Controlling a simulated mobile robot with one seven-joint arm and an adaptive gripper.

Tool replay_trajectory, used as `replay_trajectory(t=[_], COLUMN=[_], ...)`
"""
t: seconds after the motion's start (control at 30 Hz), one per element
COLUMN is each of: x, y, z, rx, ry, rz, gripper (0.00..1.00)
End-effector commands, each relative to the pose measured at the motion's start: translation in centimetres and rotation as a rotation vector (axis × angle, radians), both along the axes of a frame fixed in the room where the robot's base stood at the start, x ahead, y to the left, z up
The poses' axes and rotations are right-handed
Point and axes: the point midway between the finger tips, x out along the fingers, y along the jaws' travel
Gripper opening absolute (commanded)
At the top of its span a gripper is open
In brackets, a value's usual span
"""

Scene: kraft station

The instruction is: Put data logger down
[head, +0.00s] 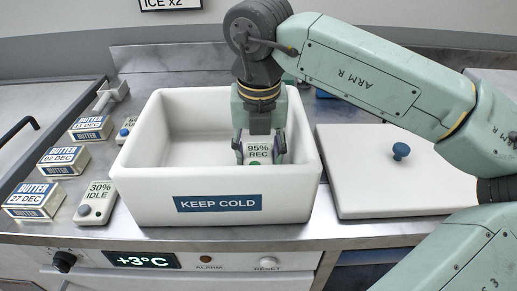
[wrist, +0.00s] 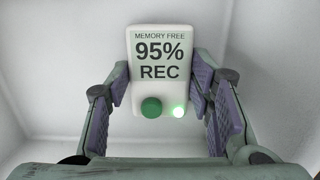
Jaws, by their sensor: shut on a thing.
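The data logger (head: 259,151) is a pale box reading "95% REC", inside the white "KEEP COLD" box (head: 145,185). In the wrist view the data logger (wrist: 160,65) also reads "MEMORY FREE" and has a green button and a lit green light at its lower end. My gripper (head: 260,155) reaches down into the box and is shut on the logger. In the wrist view the purple pads of my gripper (wrist: 160,92) stand on either side of it. The front wall hides the logger's lower end in the head view, and I cannot tell if it touches the box floor.
A lid (head: 365,185) with a blue knob lies right of the box. Butter packs (head: 35,198) stand on the left counter. Another logger (head: 97,203) reads "30% IDLE" close to the box's left side. A display (head: 142,260) below reads +3°C.

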Motion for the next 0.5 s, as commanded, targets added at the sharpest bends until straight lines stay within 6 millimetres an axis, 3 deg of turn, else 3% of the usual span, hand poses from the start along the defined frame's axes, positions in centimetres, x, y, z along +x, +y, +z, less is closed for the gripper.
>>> replay_trajectory(t=[0.2,0.23,0.5], x=[0.01,0.01,0.00], y=[-0.01,0.00,0.00], z=[-0.51,-0.32,-0.28], rx=[0.000,0.000,0.000], ry=[0.000,0.000,0.000], rz=[0.000,0.000,0.000], gripper=[0.19,0.50,0.68])
